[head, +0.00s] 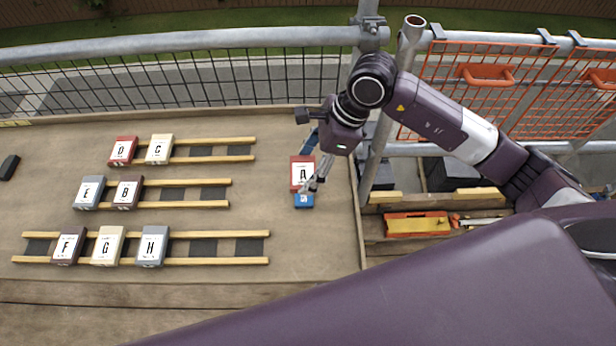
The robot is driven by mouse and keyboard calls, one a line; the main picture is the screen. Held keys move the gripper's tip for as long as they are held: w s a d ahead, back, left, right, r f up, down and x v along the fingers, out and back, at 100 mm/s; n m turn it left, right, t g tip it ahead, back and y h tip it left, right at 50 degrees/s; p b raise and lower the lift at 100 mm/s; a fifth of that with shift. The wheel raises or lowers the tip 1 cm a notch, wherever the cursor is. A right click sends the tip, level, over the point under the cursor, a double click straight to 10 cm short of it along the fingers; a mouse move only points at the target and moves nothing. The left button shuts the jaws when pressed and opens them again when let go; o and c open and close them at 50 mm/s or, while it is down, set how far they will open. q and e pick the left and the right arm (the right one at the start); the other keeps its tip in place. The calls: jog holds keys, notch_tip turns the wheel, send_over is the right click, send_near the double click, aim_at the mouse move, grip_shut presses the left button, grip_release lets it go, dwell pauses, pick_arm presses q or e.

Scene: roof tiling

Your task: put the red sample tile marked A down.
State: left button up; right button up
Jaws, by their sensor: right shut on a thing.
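The red sample tile marked A (301,169) is at the right part of the wooden board, its white label facing up. My right gripper (313,183) reaches in from the right and is shut on the tile at its right edge. A blue piece with a small white mark (304,201) shows just below the tile, and more blue (309,141) shows above it, partly behind my gripper. I cannot tell whether the tile touches what lies under it. My left gripper is not in view.
Three batten rows on the board (300,250) hold tiles: D (122,150) and C (159,149); E (89,192) and B (125,192); F (68,246), G (108,246) and H (152,246). A scaffold post (377,165) stands right of the gripper, near a toolbox (417,225).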

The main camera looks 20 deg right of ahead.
notch_tip(320, 180, down, 6)
jog(key=shift+r+p, duration=0.15)
jog(key=shift+p, duration=0.3)
jog(key=shift+f, duration=0.25)
jog(key=o, duration=1.3)
jog(key=shift+c, duration=0.2)
jog(key=shift+r, duration=0.15)
jog(key=shift+d+r, duration=0.15)
jog(key=shift+r, duration=0.2)
jog(key=b+v, duration=0.3)
jog(key=v, duration=0.8)
